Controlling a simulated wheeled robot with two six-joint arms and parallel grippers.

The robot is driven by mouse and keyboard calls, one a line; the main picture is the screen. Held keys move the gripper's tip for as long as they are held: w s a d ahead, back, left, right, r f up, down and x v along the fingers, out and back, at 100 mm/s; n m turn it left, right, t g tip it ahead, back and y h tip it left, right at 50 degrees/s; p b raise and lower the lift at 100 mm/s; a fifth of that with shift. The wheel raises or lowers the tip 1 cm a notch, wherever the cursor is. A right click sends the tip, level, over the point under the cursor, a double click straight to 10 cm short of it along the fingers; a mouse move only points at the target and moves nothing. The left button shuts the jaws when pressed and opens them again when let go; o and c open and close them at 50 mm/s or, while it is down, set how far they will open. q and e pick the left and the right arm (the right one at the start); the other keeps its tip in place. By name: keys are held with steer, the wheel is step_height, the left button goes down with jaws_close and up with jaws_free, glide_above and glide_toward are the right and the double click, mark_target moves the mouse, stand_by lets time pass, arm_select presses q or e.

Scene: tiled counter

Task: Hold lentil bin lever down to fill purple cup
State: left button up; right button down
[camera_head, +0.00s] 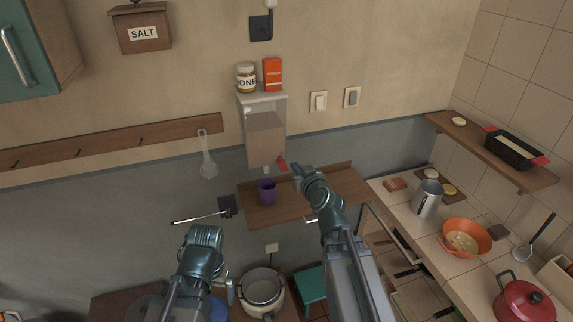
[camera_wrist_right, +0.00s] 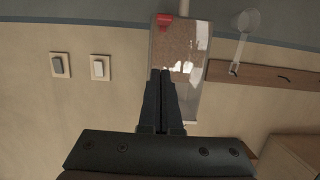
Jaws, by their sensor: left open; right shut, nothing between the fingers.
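The lentil bin (camera_head: 265,137) is a clear wall dispenser filled with brown contents; it shows upside down in the right wrist view (camera_wrist_right: 180,45). Its red lever (camera_head: 282,164) sticks out at its lower right and also shows in the right wrist view (camera_wrist_right: 163,18). The purple cup (camera_head: 267,192) stands upright on a wooden shelf (camera_head: 322,196), beneath the spout. Its inside is too small to judge. My right gripper (camera_head: 297,169) is shut and empty, just right of the lever; contact cannot be told. My left gripper (camera_head: 205,234) is open, low and left of the shelf; its fingers are hard to make out.
A honey jar (camera_head: 246,78) and an orange box (camera_head: 272,74) stand on top of the bin. A scoop (camera_head: 208,158) hangs on the hook rail at left. A pot (camera_head: 262,288) stands below. The right counter holds a metal jug (camera_head: 427,199) and an orange bowl (camera_head: 464,238).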

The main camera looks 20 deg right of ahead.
steer(key=shift+w, duration=0.1)
steer(key=b, duration=0.3)
glide_above(284, 166)
steer(key=s, duration=0.3)
step_height(284, 166, down, 3)
steer(key=shift+w+f+b, duration=0.15)
steer(key=shift+f+b, duration=1.55)
steer(key=shift+f, duration=0.05)
steer(key=shift+f+b, duration=1.2)
steer(key=shift+b, duration=0.05)
stand_by(0.9)
